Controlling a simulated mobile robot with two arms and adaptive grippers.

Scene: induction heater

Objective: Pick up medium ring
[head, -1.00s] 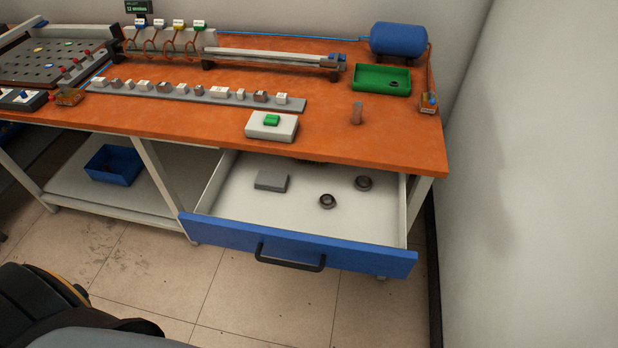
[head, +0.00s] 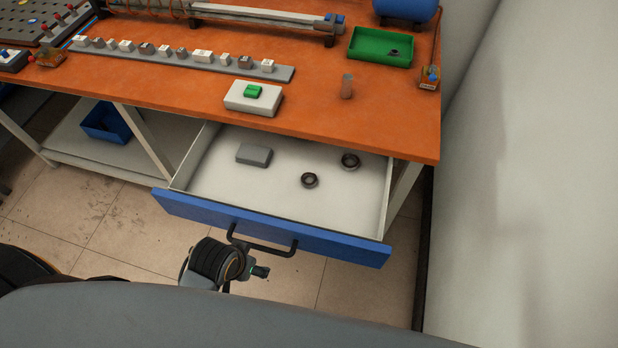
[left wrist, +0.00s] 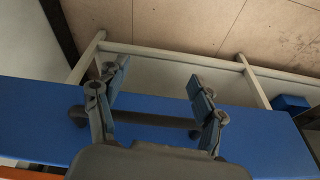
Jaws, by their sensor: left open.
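Two dark rings lie flat in the open drawer in the head view: one near the middle (head: 309,180) and a slightly larger-looking one (head: 350,161) behind it to the right. A smaller dark ring (head: 394,53) sits in the green tray. I cannot be sure which is the medium one. My left gripper (head: 262,270) is in front of the drawer, near its black handle (head: 262,246), and apart from the rings. In the left wrist view its fingers (left wrist: 158,78) are spread with nothing held; the handle (left wrist: 150,118) shows behind them. My right gripper is not in view.
The blue drawer front (head: 330,246) stands between my left gripper and the rings. A grey block (head: 254,154) lies in the drawer. The orange tabletop (head: 180,95) overhangs its back. The green tray (head: 357,46) and a small cylinder (head: 347,86) stand on the table.

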